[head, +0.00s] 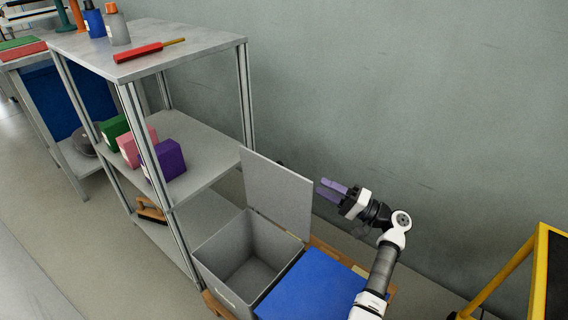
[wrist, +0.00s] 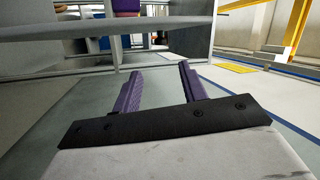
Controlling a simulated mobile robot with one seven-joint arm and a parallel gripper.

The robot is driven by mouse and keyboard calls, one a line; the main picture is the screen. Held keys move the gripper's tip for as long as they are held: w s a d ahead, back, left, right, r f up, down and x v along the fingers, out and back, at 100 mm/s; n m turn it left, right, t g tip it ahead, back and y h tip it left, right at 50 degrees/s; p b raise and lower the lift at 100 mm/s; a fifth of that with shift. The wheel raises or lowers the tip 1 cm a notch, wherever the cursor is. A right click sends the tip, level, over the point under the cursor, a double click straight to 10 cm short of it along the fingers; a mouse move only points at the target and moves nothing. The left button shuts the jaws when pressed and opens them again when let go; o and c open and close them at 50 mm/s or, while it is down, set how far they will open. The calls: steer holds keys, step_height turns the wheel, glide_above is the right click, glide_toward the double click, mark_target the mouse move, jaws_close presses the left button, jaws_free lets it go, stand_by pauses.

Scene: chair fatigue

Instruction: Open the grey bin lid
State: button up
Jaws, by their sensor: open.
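The grey bin (head: 243,264) stands on the floor on a wooden pallet. Its lid (head: 277,193) is raised, standing nearly upright on the hinge side, and the empty-looking inside shows. My gripper (head: 332,188), with purple fingers, is just right of the raised lid, near its upper right edge. In the head view a small gap shows between the fingertips and the lid; I cannot tell the depth. In the wrist view the two fingers (wrist: 160,88) are spread apart with nothing between them. The bin and lid are not clearly seen in the wrist view.
A blue-lidded bin (head: 308,290) stands right beside the grey one, under my arm. A metal shelf unit (head: 215,45) with boxes and bottles is to the left. A yellow frame (head: 500,272) stands at the far right. The wall is behind.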

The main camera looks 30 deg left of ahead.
mark_target(285, 168)
steer(key=x, duration=1.3)
jaws_close()
